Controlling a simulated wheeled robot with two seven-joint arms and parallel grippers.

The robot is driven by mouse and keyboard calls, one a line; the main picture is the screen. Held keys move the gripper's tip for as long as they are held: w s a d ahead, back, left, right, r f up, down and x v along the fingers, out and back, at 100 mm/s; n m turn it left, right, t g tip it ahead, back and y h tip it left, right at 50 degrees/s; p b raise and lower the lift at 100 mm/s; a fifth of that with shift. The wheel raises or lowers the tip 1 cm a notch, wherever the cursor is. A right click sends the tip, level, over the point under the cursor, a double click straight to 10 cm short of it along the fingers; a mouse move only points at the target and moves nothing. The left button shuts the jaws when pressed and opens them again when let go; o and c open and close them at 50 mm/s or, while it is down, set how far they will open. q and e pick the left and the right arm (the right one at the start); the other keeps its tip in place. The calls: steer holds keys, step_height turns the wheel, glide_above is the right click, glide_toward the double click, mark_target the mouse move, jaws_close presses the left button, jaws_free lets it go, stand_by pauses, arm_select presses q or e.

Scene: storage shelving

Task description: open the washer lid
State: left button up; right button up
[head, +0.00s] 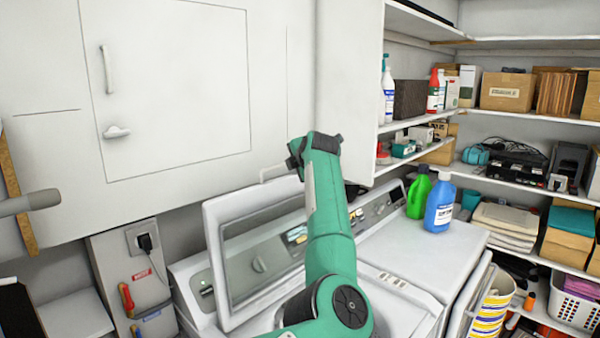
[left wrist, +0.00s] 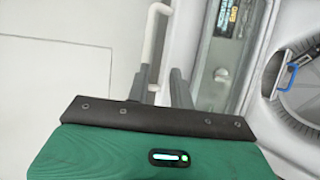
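The washer (head: 185,290) stands below the wall cabinet. Its white-framed lid (head: 216,262), with a see-through window, stands raised at a steep tilt. A thin white handle bar (head: 275,173) shows above the lid's top edge, beside my left gripper (head: 312,148). In the left wrist view, the handle (left wrist: 153,40) runs down to my left gripper's fingers (left wrist: 161,78), close to the left finger. The two fingers stand apart with a gap. I cannot tell whether they touch the handle. My green left arm hides part of the washer. My right gripper is not in view.
A second white machine top (head: 420,250) on the right holds a green bottle (head: 419,195) and a blue bottle (head: 440,205). Loaded shelves (head: 500,170) fill the right side. The wall cabinet (head: 180,90) bounds the space behind the washer.

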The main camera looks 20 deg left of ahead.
arm_select(q)
steer(key=shift+b+v, duration=1.2)
steer(key=shift+v, duration=1.35)
